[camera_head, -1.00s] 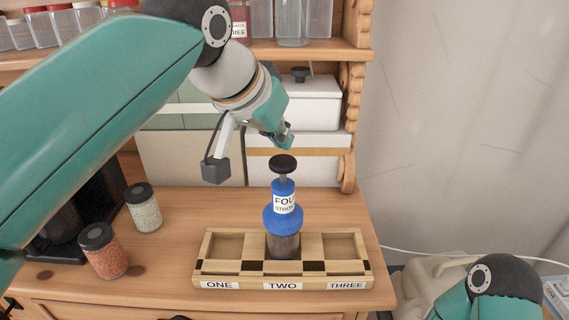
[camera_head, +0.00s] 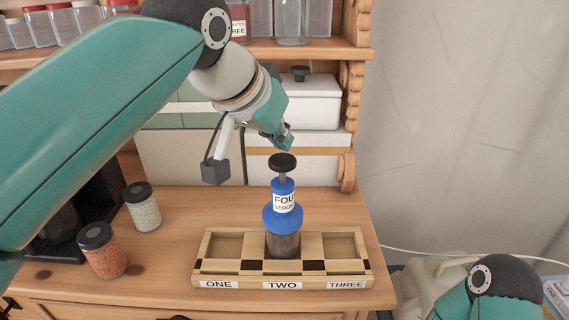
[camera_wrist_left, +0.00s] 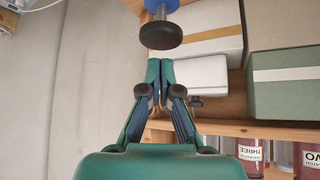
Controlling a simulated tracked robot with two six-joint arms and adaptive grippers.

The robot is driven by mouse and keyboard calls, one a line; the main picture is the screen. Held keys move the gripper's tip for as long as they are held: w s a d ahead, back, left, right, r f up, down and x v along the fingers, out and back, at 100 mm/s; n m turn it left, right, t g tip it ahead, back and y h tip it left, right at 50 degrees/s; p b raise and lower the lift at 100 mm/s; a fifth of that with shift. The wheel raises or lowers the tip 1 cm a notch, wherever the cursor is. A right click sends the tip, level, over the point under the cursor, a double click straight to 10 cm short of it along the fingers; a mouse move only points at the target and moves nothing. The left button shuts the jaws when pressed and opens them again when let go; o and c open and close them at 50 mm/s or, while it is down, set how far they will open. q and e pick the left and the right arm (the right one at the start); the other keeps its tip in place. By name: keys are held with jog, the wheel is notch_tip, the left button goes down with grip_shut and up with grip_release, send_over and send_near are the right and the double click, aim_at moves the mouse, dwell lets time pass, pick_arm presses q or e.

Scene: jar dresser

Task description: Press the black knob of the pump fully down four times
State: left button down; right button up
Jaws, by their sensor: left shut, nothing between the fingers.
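The pump has a blue body (camera_head: 283,216) with a white label and stands upright in the middle compartment, marked TWO, of the wooden tray (camera_head: 210,267). Its black knob (camera_head: 283,162) sits on top with a short length of grey stem showing below it. My left gripper (camera_head: 285,143) is shut and empty, just above the knob and apart from it. In the left wrist view the shut fingertips (camera_wrist_left: 160,65) are near the black knob (camera_wrist_left: 161,36), with a gap between. My right arm shows at the lower right, but its gripper is out of view.
Two jars with black lids, one pale (camera_head: 143,208) and one orange (camera_head: 103,251), stand left of the tray. A white lidded box (camera_head: 312,104) is on the shelf behind. Compartments ONE and THREE are empty.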

aim_at(281, 160)
pick_arm(q)
jog(key=shift+f+b, duration=1.55)
jog(key=shift+f, duration=0.5)
jog(key=shift+r+p, duration=1.8)
jog(key=shift+p, duration=0.15)
jog(key=shift+f, duration=0.2)
jog(key=shift+f+b, duration=1.45)
jog(key=shift+f, duration=0.15)
jog(key=shift+r, duration=0.15)
jog(key=shift+r+p, duration=1.65)
jog(key=shift+p, duration=0.25)
jog(key=shift+f, duration=0.2)
